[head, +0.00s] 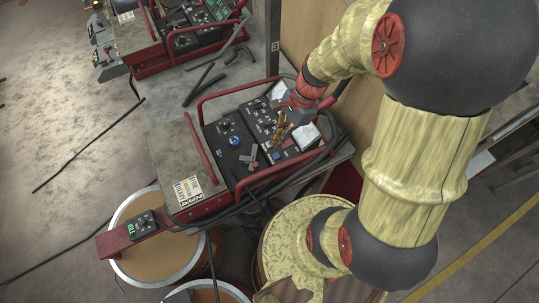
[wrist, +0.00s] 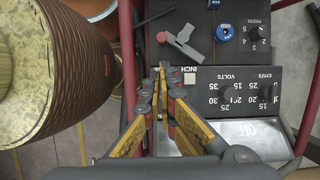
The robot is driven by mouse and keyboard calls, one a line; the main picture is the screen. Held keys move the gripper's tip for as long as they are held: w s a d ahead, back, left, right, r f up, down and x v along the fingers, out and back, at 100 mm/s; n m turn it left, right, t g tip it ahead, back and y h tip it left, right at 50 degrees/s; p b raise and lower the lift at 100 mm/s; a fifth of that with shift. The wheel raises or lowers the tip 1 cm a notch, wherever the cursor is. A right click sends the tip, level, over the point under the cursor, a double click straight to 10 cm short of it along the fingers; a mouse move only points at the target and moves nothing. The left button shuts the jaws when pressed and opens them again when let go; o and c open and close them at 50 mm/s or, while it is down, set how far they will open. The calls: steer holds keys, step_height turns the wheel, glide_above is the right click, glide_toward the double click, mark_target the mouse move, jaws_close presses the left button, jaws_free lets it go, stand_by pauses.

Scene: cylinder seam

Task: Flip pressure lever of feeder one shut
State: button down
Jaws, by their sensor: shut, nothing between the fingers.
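A small grey lever (wrist: 184,45) with red parts is mounted on the dark control panel, just beyond my fingertips in the wrist view. It also shows in the head view (head: 252,160) at the front of the nearer red-framed machine. I cannot tell from its angle whether it is open or shut, and I see no readable feeder number. My gripper (wrist: 161,76) is shut and empty, with yellow fingers pointing toward the lever. There is a small gap between the tips and the lever in the wrist view. In the head view my gripper (head: 277,138) is above the panel.
A blue knob (wrist: 226,32) and a PRESS dial (wrist: 254,34) sit right of the lever. Red tube rails (head: 238,86) border the panel. Black cables run around the machine. A second similar machine (head: 190,30) stands behind. Drums (head: 143,262) stand in front.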

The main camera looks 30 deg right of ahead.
mark_target(255, 164)
steer(key=x, duration=1)
steer(key=shift+s, duration=0.1)
steer(key=shift+a+m, duration=0.55)
steer(key=shift+m, duration=0.15)
steer(key=shift+a+m+t, duration=0.6)
steer(key=shift+a+m, duration=0.35)
steer(key=shift+m, duration=0.15)
steer(key=shift+w+a+m+t+b, duration=0.3)
steer(key=shift+a+m+t+b, duration=0.1)
steer(key=shift+a+m, duration=0.4)
steer(key=shift+w+a+m+t+h, duration=0.35)
steer(key=shift+a+m, duration=0.2)
steer(key=shift+m, duration=0.45)
steer(key=m, duration=0.1)
steer(key=w+a+m+h, duration=0.1)
steer(key=shift+w+a+m+t, duration=0.2)
steer(key=shift+a+m+t, duration=0.15)
steer(key=shift+m, duration=0.05)
steer(key=shift+w+a, duration=0.3)
steer(key=shift+w, duration=0.15)
steer(key=shift+r, duration=0.1)
